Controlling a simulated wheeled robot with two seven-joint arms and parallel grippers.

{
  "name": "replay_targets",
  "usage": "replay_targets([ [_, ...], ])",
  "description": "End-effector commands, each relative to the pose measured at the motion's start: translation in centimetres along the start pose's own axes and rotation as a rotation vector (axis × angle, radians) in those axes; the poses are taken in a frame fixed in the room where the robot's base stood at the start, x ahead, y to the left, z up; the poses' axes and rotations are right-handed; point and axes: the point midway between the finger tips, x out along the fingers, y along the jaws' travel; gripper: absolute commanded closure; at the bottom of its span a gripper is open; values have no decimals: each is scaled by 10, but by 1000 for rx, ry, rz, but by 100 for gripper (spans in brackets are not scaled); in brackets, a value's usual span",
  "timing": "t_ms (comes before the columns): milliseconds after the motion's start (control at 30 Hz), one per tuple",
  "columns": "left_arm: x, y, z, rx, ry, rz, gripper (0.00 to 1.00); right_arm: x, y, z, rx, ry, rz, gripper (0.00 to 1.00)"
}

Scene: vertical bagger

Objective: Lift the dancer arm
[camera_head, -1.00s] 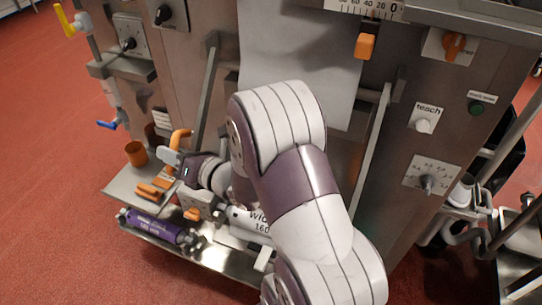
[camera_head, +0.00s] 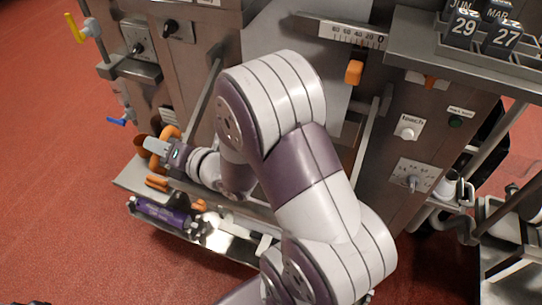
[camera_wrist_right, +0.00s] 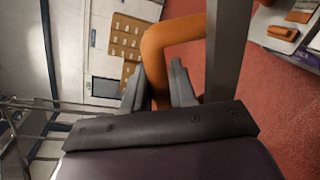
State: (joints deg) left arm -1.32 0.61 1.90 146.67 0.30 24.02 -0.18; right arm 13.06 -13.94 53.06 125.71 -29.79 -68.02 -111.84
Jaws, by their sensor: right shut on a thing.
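The dancer arm shows as a grey bar (camera_head: 204,100) slanting down the machine's front, with a second grey bar (camera_head: 368,135) at the right. An orange bent handle (camera_head: 171,131) is at the lower left end. My right gripper (camera_head: 157,147) is shut on this handle. In the right wrist view the orange handle (camera_wrist_right: 172,36) runs down between the two fingers (camera_wrist_right: 158,90), beside a grey bar (camera_wrist_right: 228,50). My right arm hides the middle of the machine and much of the dancer arm. My left gripper is not in view.
A purple roll (camera_head: 160,213) lies on a lower shelf. Knobs, a teach button (camera_head: 407,133) and date blocks (camera_head: 462,28) are at the right. Red floor is open at the left.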

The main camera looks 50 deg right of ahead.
Motion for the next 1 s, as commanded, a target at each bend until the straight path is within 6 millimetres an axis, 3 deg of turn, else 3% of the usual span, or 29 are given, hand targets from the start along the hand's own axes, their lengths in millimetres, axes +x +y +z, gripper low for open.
replay_targets([
  [33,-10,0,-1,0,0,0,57,-1,10,4,16,0,3,100],
  [167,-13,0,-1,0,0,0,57,-2,13,4,41,5,2,100],
  [500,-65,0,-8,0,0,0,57,-10,59,22,217,41,-6,100],
  [700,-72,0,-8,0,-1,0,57,-12,65,24,260,50,-8,100],
  [1000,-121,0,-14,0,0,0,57,-18,104,50,423,83,-15,100],
])
